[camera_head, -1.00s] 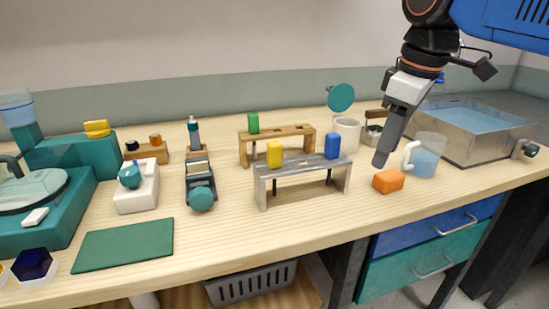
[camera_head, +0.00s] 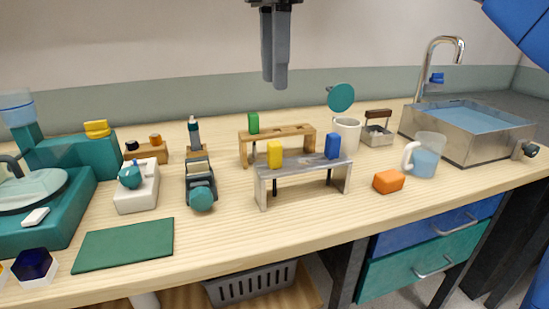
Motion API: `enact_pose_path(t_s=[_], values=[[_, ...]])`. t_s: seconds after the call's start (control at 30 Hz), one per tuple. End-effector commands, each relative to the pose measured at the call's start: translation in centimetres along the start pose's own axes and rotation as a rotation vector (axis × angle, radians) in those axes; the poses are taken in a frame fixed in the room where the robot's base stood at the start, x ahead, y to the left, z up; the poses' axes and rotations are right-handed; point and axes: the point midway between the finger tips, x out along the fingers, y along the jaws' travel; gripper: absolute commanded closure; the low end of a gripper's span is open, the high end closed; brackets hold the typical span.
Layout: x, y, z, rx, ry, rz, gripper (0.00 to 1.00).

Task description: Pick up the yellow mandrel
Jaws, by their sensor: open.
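The yellow mandrel (camera_head: 274,154) looks like an upright yellow block at the left end of the grey metal rack (camera_head: 310,168). Its lower end meets the rack top. My gripper (camera_head: 274,84) hangs pointing down above the racks, almost straight over the yellow mandrel in the picture and well clear of it. Its fingers are open and hold nothing. A blue block (camera_head: 332,146) stands at the right end of the same rack.
A wooden rack (camera_head: 284,134) with a green block (camera_head: 253,122) stands close behind. A white mug (camera_head: 346,135), an orange block (camera_head: 388,181) and a water jug (camera_head: 424,158) are on the right. A second yellow object (camera_head: 97,128) sits on a teal box at left.

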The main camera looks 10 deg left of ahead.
Motion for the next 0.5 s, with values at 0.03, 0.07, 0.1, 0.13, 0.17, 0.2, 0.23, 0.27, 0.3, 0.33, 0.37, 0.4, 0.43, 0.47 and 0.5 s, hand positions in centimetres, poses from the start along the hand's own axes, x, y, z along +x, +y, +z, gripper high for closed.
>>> enact_pose_path(t_s=[0.03, 0.07, 0.1, 0.13, 0.17, 0.2, 0.23, 0.27, 0.3, 0.33, 0.37, 0.4, 0.43, 0.47, 0.5], values=[[0.8, -0.1, 0.1, 0.001, -0.001, -0.002, 0.57], [1.3, -0.1, 0.1, 0.001, -0.001, -0.003, 0.57], [2.0, -0.1, 0.1, 0.001, -0.001, -0.002, 0.57], [2.5, -0.1, 0.1, 0.001, -0.001, -0.003, 0.57], [3.1, -0.1, 0.1, 0.002, -0.001, -0.002, 0.57], [3.8, -0.2, 0.1, 0.002, -0.001, -0.002, 0.57], [4.3, -0.1, 0.1, 0.002, -0.001, -0.002, 0.57], [4.8, -0.1, 0.1, 0.002, -0.001, -0.002, 0.57], [5.6, -0.1, 0.1, 0.002, -0.001, -0.002, 0.57], [6.1, -0.1, 0.1, 0.002, -0.001, -0.002, 0.57], [6.6, -0.1, 0.1, 0.002, -0.001, -0.003, 0.57], [7.3, -0.1, 0.1, 0.003, -0.001, -0.001, 0.57], [7.8, -0.1, 0.1, 0.003, -0.001, -0.002, 0.57], [8.3, -0.1, 0.1, 0.003, 0.0, -0.001, 0.57], [8.9, -0.1, 0.1, 0.003, 0.0, -0.001, 0.57]])
